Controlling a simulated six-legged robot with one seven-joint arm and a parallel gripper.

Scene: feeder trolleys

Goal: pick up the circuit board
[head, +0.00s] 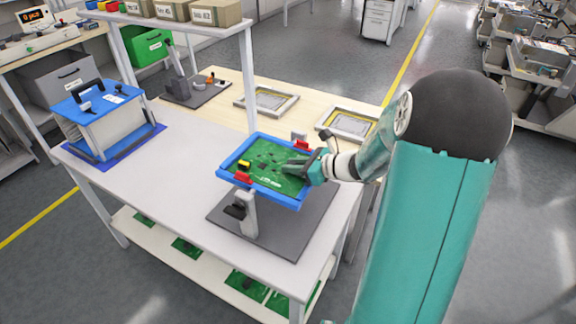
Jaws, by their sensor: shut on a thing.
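The green circuit board (262,160) sits inside a blue frame (228,177) on a grey stand, at the right part of the white table. Red clips and a yellow part show along the frame's edges. My gripper (300,168) reaches in from the right, over the right side of the board, and is shut on the board. The exact contact of the fingertips is too small to make out. The board's right edge is partly hidden by my gripper.
The white table (150,180) has free room left of the stand's dark base (310,222). A blue-topped box (105,115) stands at the left end. Two framed panels (268,102) lie behind on a wooden table. A raised shelf with boxes (215,12) stands at the back. More green boards (186,247) lie on the lower shelf.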

